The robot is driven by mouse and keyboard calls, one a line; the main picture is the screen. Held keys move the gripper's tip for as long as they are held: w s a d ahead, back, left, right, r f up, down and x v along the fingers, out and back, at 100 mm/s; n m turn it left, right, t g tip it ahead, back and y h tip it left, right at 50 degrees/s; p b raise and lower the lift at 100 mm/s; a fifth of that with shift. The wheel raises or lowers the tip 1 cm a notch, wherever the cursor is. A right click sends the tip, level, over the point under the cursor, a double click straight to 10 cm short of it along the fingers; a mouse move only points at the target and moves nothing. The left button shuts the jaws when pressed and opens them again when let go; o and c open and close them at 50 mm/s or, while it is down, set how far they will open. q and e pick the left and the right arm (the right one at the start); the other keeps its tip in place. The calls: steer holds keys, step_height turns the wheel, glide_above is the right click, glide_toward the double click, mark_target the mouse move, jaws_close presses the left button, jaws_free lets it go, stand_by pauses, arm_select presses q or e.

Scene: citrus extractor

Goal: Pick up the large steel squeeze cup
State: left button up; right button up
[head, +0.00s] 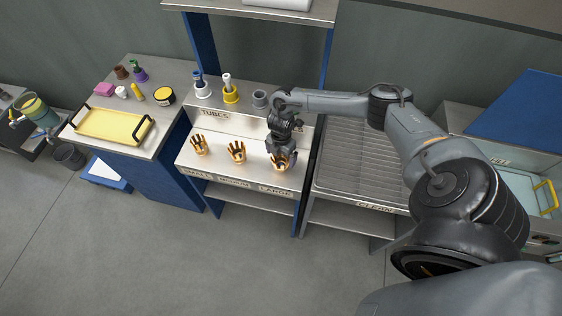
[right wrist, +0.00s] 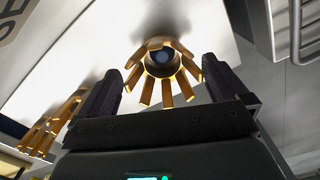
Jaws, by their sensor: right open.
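The large squeeze cup (head: 281,166) is a gold-toned cup with a ring of finger-like prongs. It stands above the LARGE label on the white shelf (head: 217,167), partly hidden by my right gripper (head: 281,151). In the right wrist view the cup (right wrist: 161,70) lies between the two dark fingers of the open gripper, with visible space on both sides. Whether the fingers reach around it is hard to tell. My left gripper is not in view.
Two similar cups stand to the left, the medium (head: 237,152) and the small (head: 199,145). Behind are a grey tube (head: 260,98), a yellow-based tube (head: 230,94) and a blue-and-white one (head: 202,88). A ribbed drainboard (head: 362,160) lies to the right.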

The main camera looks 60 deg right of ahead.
mark_target(281, 161)
steer(key=shift+s+a+f, duration=0.1)
steer(key=shift+f, duration=0.95)
steer(key=shift+a+f, duration=0.1)
steer(key=shift+f, duration=0.9)
steer(key=c, duration=1.1)
steer(key=shift+c, duration=0.8)
steer(key=shift+r, duration=0.15)
